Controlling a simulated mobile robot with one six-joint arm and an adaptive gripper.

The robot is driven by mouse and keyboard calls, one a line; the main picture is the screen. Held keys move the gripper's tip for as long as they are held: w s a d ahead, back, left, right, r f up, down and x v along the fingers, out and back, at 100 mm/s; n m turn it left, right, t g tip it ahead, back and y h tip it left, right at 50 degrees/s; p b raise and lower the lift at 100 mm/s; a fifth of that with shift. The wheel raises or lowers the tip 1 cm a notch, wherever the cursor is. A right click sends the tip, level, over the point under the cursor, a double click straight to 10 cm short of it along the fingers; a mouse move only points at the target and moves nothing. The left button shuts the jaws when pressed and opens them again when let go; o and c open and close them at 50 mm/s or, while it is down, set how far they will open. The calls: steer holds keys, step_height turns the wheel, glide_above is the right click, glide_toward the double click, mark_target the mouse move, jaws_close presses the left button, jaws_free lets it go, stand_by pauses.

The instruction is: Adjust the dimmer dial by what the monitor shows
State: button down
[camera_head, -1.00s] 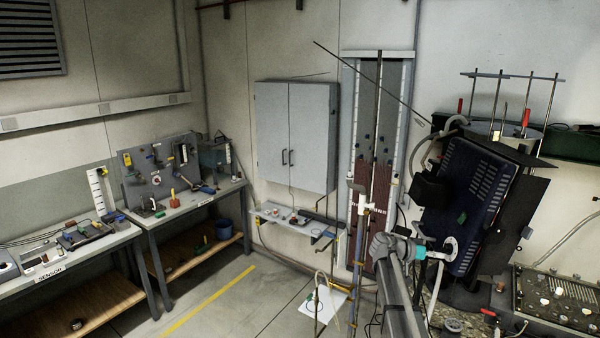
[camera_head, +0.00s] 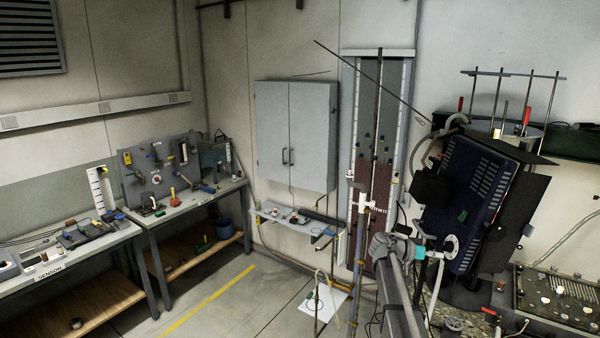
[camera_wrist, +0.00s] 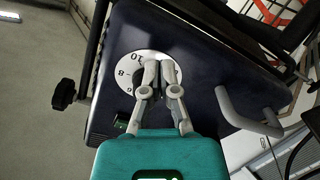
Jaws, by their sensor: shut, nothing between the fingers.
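The dimmer dial (camera_wrist: 130,72) is a white numbered disc on the dark blue housing (camera_wrist: 208,85). Readable marks include 10 and 8 at its upper left. My gripper (camera_wrist: 160,66) is shut, its grey fingertips together over the dial's middle and right part, hiding the knob there. I cannot tell whether they touch it. In the head view the white dial (camera_head: 451,246) is on the lower left of the tilted blue housing (camera_head: 470,190), with my teal-bodied gripper (camera_head: 438,254) at its left. I cannot make out a monitor or its reading.
In the wrist view, a grey handle (camera_wrist: 245,120) stands out right of the dial and a black knob (camera_wrist: 64,94) sits left. In the head view, black flaps (camera_head: 520,215) flank the housing. A tall tank (camera_head: 375,150) stands behind my arm; workbenches (camera_head: 190,203) line the left.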

stand_by(0.3)
steer(key=p+v, duration=0.1)
steer(key=v, duration=0.5)
stand_by(0.3)
steer(key=shift+s+r, duration=0.1)
steer(key=shift+s, duration=0.05)
steer(key=shift+s+a+r+p, duration=0.15)
steer(key=shift+s+r+p, duration=0.25)
steer(key=shift+s+p, duration=0.15)
steer(key=shift+s+a+r+p, duration=0.15)
steer(key=shift+s+r+p, duration=0.25)
steer(key=shift+s+p, duration=0.1)
steer(key=shift+d, duration=0.2)
steer(key=shift+b+x, duration=0.75)
steer(key=shift+x, duration=2.6)
steer(key=shift+f, duration=0.1)
